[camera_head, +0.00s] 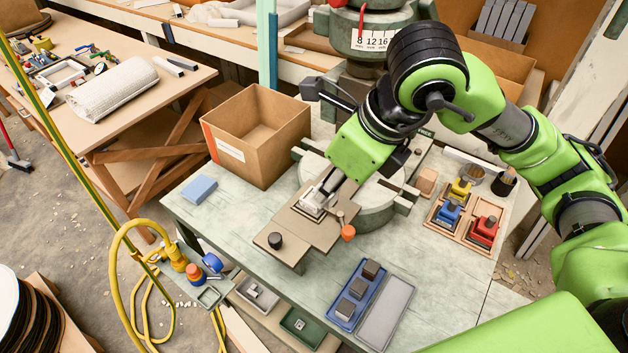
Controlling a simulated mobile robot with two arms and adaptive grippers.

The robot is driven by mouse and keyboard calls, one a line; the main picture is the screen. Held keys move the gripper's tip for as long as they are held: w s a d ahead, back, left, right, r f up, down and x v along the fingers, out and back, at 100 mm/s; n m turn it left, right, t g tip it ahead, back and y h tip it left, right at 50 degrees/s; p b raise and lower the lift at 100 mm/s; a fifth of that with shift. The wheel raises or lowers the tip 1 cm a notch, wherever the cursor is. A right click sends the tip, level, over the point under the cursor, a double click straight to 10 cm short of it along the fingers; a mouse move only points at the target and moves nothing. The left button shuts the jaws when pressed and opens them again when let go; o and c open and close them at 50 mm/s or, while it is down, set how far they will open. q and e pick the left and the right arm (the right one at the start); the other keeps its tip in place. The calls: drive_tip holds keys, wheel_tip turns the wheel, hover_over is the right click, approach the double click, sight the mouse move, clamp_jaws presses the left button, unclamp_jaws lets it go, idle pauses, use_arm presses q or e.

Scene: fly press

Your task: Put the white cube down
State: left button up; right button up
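My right arm comes in from the right and reaches down over the press table. Its gripper (322,197) points down at a brown fixture plate (314,231) on the green-grey bench. A small white cube (313,204) shows at its fingertips, and the fingers appear closed on it. The cube is low over the plate; whether its underside touches the plate is hidden. The plate carries a black knob (275,240) and an orange knob (348,232). My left gripper is not in view.
An open cardboard box (257,135) stands behind left, with a blue block (199,189) in front of it. A blue tray (345,312) with dark blocks lies in front. A wooden rack (452,222) with yellow, blue and red pieces stands at right. Bare bench lies between.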

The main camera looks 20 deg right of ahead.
drive_tip(key=w+f, duration=0.2)
drive_tip(key=w+f+p, duration=0.1)
drive_tip(key=w+f, duration=0.1)
drive_tip(key=w, duration=0.1)
drive_tip(key=w+f+p, duration=0.1)
drive_tip(key=w+f, duration=0.1)
drive_tip(key=w, duration=0.1)
drive_tip(key=shift+w+d+f, duration=0.1)
drive_tip(key=shift+d, duration=0.25)
drive_tip(key=shift+w+f+p, duration=0.35)
drive_tip(key=shift+w+f, duration=0.05)
drive_tip(key=shift+f, duration=0.1)
drive_tip(key=shift+w+d+f+p, duration=0.1)
drive_tip(key=shift+w+f+p, duration=0.1)
drive_tip(key=shift+f, duration=0.8)
drive_tip(key=shift+w+f+p, duration=0.2)
drive_tip(key=shift+f, duration=0.75)
drive_tip(key=shift+s+f+b, duration=0.2)
drive_tip(key=shift+f+b, duration=0.3)
drive_tip(key=shift+b, duration=0.2)
drive_tip(key=o, duration=1.1)
drive_tip(key=shift+s, duration=0.1)
drive_tip(key=shift+f, duration=0.2)
